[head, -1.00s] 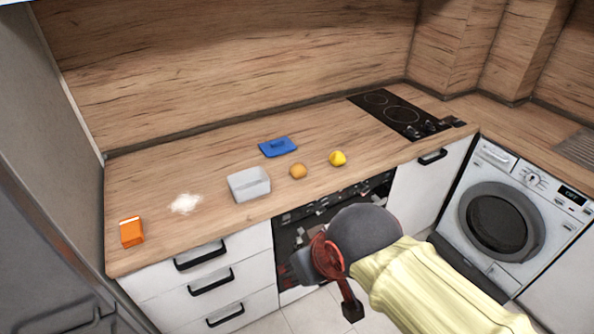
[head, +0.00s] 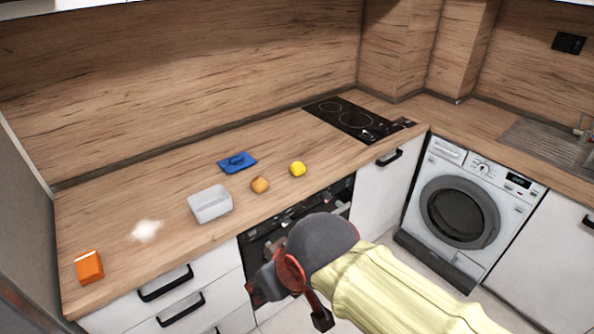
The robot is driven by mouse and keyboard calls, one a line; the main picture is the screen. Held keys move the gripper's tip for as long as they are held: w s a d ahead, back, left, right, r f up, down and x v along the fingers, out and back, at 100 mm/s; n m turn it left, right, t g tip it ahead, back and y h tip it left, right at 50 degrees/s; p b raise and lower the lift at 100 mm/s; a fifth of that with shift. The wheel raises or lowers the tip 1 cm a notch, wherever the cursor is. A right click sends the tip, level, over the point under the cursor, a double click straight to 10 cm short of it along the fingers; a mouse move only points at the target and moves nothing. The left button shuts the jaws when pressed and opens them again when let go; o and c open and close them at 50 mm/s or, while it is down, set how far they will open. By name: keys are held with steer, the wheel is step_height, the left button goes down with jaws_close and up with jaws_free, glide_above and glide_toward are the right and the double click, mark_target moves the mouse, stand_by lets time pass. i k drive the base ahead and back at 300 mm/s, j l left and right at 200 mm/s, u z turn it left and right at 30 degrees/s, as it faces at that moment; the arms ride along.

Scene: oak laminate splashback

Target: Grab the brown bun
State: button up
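The brown bun (head: 260,185) is small and round. It sits on the wooden counter between a white container and a yellow lemon-like fruit. My arm reaches in from the lower right, low in front of the oven. My gripper (head: 262,292) is at its left end, below the counter's front edge and apart from the bun. Its fingers are too small and dark to tell whether they are open or shut.
The white container (head: 210,204) stands left of the bun, the yellow fruit (head: 298,169) right, a blue object (head: 237,162) behind. A white powdery patch (head: 146,231) and an orange box (head: 89,266) lie farther left. A black hob (head: 352,121) is at the back right.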

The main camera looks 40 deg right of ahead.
mark_target(259, 184)
steer(key=l+z, duration=0.1)
steer(key=l, duration=0.35)
steer(key=i+l+z, duration=0.1)
steer(key=l, duration=0.35)
steer(key=i+l, duration=0.15)
steer(key=l, duration=0.3)
steer(key=l+z, duration=0.15)
steer(key=l, duration=0.3)
steer(key=i+l+z, duration=0.1)
steer(key=l, duration=0.35)
steer(key=i, duration=0.1)
